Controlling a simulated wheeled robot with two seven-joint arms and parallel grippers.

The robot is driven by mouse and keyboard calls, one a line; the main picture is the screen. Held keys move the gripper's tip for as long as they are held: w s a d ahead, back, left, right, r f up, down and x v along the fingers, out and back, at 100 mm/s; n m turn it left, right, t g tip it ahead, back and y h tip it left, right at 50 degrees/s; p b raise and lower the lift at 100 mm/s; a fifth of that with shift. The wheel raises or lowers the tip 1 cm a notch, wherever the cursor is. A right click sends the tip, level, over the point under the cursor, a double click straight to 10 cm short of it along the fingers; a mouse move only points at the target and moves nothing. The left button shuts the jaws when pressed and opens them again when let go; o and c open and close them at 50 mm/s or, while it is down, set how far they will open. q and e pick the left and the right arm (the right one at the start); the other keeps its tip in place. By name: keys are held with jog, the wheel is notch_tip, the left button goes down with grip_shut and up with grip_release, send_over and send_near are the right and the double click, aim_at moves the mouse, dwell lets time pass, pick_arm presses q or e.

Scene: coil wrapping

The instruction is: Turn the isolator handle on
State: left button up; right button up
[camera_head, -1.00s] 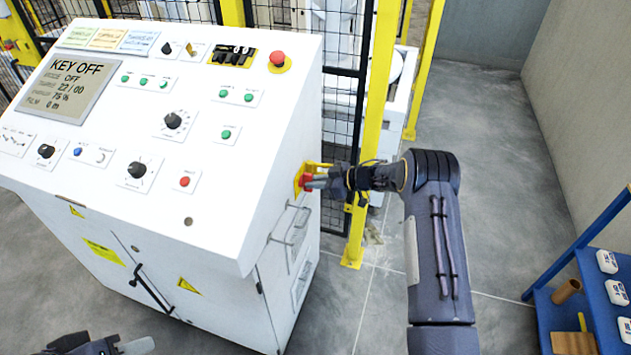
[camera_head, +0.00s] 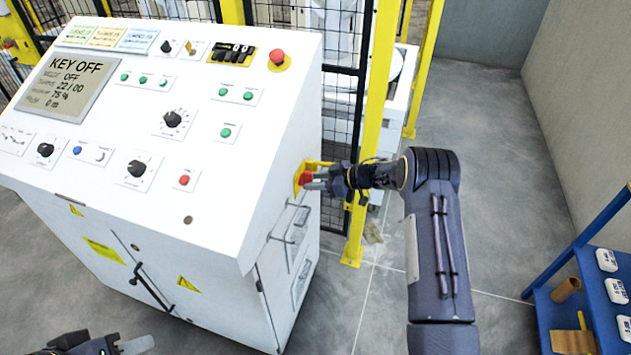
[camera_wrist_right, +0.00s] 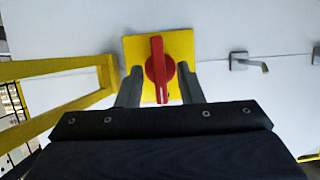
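The isolator is a red rotary handle (camera_wrist_right: 158,68) on a yellow plate (camera_wrist_right: 183,46), mounted on the right side of the white control cabinet. In the right wrist view the handle stands upright, in line with the picture's vertical. In the head view the red handle (camera_head: 306,178) shows just left of my right gripper (camera_head: 316,180). My right gripper is open, with one finger on each side of the handle (camera_wrist_right: 157,84) and a gap to it on both sides. My left gripper (camera_head: 128,346) is only partly in view at the bottom left, away from the cabinet.
The cabinet's display (camera_head: 68,88) reads KEY OFF. A yellow guard post (camera_head: 366,150) and mesh fence stand behind my right gripper. A yellow bar (camera_wrist_right: 55,68) shows left of it in the wrist view. A blue shelf (camera_head: 580,285) stands at the right.

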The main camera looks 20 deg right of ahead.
jog(key=b+v, duration=0.1)
jog(key=v, duration=0.6)
jog(key=shift+s+d, duration=0.15)
jog(key=shift+d, duration=0.1)
